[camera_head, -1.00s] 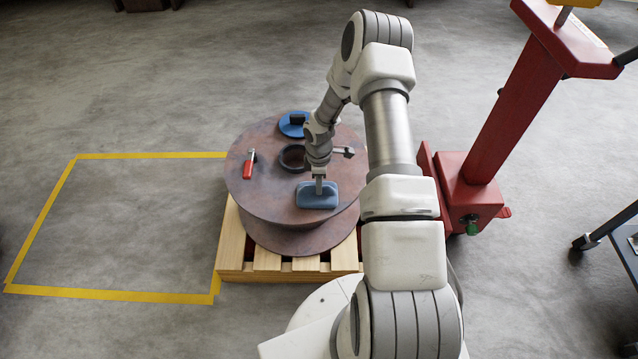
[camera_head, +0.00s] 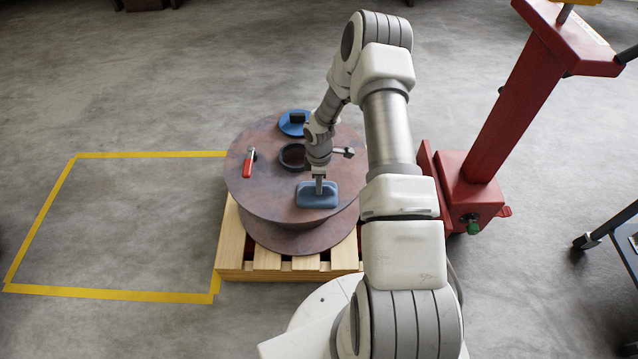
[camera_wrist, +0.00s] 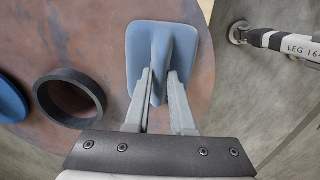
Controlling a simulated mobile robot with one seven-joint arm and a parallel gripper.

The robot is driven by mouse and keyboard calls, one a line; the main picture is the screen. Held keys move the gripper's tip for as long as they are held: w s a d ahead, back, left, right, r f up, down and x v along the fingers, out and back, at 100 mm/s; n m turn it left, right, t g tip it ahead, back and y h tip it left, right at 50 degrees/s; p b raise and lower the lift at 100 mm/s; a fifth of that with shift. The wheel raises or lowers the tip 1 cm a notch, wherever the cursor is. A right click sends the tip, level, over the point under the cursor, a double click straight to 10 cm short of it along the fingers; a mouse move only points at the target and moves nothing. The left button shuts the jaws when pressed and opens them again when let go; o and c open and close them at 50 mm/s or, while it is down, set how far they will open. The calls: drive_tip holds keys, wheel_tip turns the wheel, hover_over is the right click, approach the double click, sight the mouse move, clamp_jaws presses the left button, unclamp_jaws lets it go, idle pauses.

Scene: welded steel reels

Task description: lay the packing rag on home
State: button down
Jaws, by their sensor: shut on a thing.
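The packing rag, which I take to be the blue piece with a raised middle ridge (camera_head: 317,200), is at the near right part of the reel's top flange (camera_head: 262,205). My gripper (camera_head: 319,188) points down at it from above. In the wrist view my gripper (camera_wrist: 162,88) has its two fingers on either side of the ridge of the blue rag (camera_wrist: 185,50), shut on it. The rag's flat part spreads beyond the fingers. It looks to be on or just over the flange; I cannot tell if it touches. No place marked "home" can be read.
The reel stands on a wooden pallet (camera_head: 232,240). On its top are a dark ring (camera_head: 284,158), a blue disc (camera_head: 286,128) and a red-handled tool (camera_head: 248,166). A yellow floor outline (camera_head: 120,294) lies left, empty. A red stand (camera_head: 515,115) is right.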

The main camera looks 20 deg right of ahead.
drive_tip(key=c, duration=0.7)
unclamp_jaws()
drive_tip(key=shift+r+p, duration=2.05)
drive_tip(key=shift+r, duration=0.95)
drive_tip(key=shift+r, duration=0.1)
